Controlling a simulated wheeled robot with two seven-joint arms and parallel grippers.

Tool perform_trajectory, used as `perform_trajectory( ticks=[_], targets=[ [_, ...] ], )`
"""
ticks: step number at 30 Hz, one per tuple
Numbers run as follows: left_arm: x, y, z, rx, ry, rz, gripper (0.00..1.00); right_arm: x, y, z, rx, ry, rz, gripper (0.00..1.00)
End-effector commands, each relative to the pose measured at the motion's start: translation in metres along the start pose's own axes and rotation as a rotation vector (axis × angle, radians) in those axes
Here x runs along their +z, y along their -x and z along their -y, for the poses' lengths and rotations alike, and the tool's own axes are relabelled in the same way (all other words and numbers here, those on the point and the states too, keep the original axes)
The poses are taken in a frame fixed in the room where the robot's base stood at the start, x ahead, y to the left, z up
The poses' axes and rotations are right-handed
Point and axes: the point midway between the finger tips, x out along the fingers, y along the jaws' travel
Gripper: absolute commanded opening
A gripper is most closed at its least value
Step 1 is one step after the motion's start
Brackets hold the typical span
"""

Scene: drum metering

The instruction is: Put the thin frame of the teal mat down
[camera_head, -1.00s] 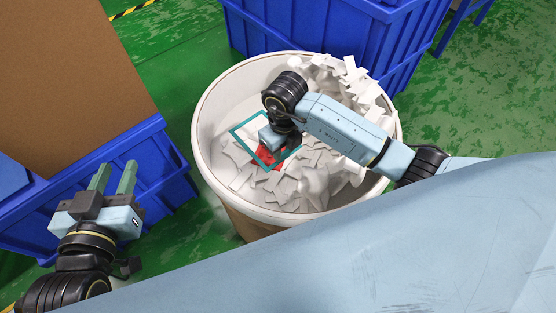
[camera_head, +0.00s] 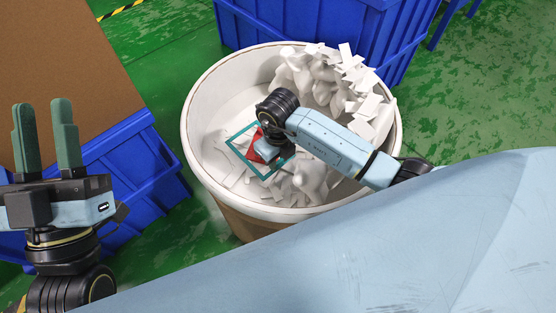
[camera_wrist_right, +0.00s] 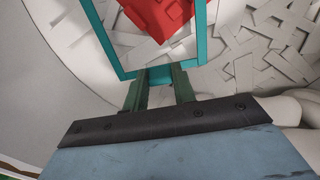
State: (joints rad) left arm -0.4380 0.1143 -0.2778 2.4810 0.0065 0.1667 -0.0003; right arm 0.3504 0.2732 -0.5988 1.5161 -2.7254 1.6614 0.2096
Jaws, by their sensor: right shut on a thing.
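The thin teal frame (camera_head: 240,132) is inside the white drum (camera_head: 190,125), above white packing pieces. My right gripper (camera_wrist_right: 158,80) is shut on the frame's near edge. In the right wrist view the frame (camera_wrist_right: 202,32) extends away from the fingers, with a red thing (camera_wrist_right: 160,14) showing through its opening. The red thing (camera_head: 262,150) also shows in the head view, partly hidden by my right gripper. I cannot tell whether the frame touches the pieces below. My left gripper (camera_head: 44,108) is open and empty, left of the drum.
White packing pieces (camera_head: 362,95) are heaped highest at the drum's back right. The drum's raised rim surrounds my right gripper. A blue crate (camera_head: 290,25) stands behind, and another blue crate (camera_head: 140,165) with a brown cardboard board (camera_head: 60,60) stands at left.

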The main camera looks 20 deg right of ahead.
Motion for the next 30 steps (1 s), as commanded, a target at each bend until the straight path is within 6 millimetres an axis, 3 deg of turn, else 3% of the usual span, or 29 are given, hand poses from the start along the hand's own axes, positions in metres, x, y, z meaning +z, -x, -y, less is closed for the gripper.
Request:
perform_trajectory(
  ticks=[25, 26, 30],
  targets=[
    [-0.012, 0.003, 0.000, 0.001, -0.001, -0.108, 0.32, 0.000, -0.016, 0.000, 0.000, -0.001, 0.000, 0.05],
    [-0.012, 0.003, 0.000, 0.001, -0.001, -0.108, 0.32, 0.000, -0.016, 0.000, 0.000, -0.001, 0.000, 0.28],
    [-0.011, 0.003, 0.000, 0.001, -0.001, -0.106, 0.32, 0.000, -0.016, 0.000, 0.000, 0.000, 0.000, 0.46]
  ],
)
